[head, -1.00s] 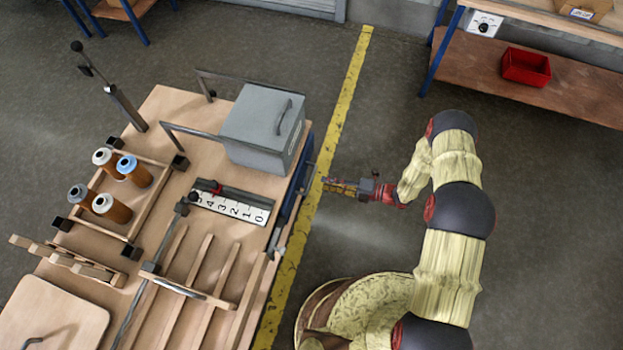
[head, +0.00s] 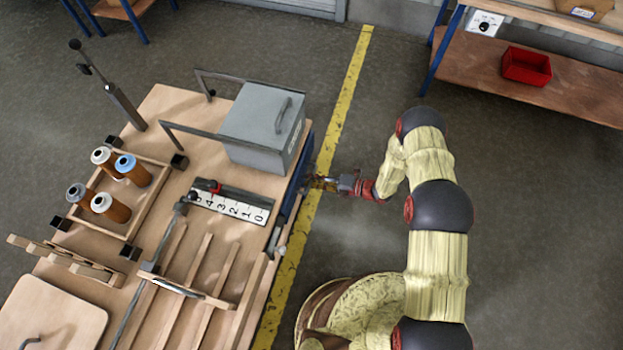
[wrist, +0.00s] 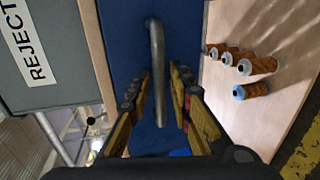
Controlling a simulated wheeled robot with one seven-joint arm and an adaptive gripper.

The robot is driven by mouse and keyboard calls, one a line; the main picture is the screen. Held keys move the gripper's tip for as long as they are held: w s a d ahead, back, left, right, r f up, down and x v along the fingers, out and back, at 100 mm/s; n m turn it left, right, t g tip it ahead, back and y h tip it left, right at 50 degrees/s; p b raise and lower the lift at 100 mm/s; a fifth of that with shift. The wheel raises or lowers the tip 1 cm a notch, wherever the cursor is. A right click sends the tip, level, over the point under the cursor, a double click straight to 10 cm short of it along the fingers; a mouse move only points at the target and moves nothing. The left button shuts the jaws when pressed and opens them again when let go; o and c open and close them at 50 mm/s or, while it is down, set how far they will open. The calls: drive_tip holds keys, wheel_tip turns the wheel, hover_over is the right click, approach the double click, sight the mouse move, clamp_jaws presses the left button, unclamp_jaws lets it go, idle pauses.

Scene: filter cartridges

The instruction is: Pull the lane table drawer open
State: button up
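The lane table (head: 165,105) has a wooden top and a blue drawer front (head: 290,200) along its right side in the head view. In the wrist view the blue drawer front (wrist: 125,30) fills the middle, and a grey bar handle (wrist: 157,60) sticks out from it. My gripper (head: 318,183) is at the drawer front in the head view. In the wrist view my gripper (wrist: 160,78) is open, with one finger on each side of the handle. Narrow gaps show between handle and fingers. The drawer looks shut. The handle is hard to make out in the head view.
A grey box (head: 262,125) stands on the table above the drawer; its REJECT label (wrist: 28,45) shows in the wrist view. Several orange cartridges (head: 133,170) stand in a wooden rack. A yellow floor line (head: 345,110) runs beside the table. Floor right of the table is clear around my arm.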

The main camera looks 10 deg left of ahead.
clamp_jaws()
idle(0.6)
